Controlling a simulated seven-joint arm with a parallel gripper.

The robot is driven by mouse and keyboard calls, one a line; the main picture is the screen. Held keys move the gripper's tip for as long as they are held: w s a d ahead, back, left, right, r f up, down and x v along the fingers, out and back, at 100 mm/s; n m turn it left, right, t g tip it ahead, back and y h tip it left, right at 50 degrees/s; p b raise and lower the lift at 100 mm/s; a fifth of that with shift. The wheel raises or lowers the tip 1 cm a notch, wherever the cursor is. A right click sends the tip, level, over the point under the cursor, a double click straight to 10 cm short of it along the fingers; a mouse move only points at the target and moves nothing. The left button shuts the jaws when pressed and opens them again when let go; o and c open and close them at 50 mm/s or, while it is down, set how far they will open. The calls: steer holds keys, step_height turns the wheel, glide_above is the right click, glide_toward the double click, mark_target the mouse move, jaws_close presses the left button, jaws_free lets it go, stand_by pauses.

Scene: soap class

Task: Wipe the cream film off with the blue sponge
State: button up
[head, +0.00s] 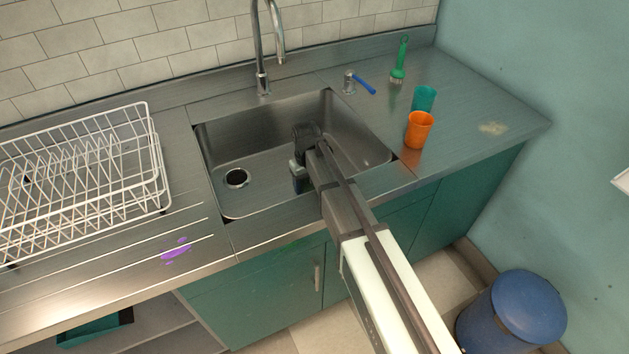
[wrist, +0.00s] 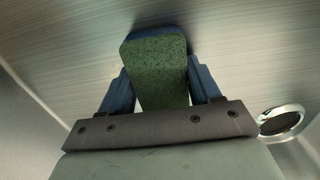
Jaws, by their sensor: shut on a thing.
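My gripper (head: 299,168) is down inside the sink basin, over its floor. In the wrist view my gripper (wrist: 161,84) is shut on the blue sponge (wrist: 156,58), one finger on each side. The sponge shows a green scouring face with blue at its end. In the head view the sponge is mostly hidden by my arm. I cannot tell whether it touches the basin. The cream film (head: 493,128) is a pale smear on the right counter, near the wall, well to the right of my gripper.
An orange cup (head: 419,130) and a teal cup (head: 424,98) stand between sink and film. A green brush (head: 398,68) and a blue-handled dispenser (head: 358,84) are behind. The faucet (head: 262,50) rises behind the basin. A purple smear (head: 176,250) and a white rack (head: 80,180) are left.

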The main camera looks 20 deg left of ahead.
steer(key=shift+s+a+f, duration=0.1)
steer(key=shift+s+a, duration=0.5)
steer(key=shift+s, duration=0.05)
steer(key=shift+s+a, duration=0.8)
steer(key=shift+w+d, duration=3.15)
steer(key=shift+w, duration=0.1)
steer(key=shift+w+d, duration=0.75)
steer(key=shift+d, duration=0.05)
step_height(320, 180, up, 8)
steer(key=shift+a, duration=0.1)
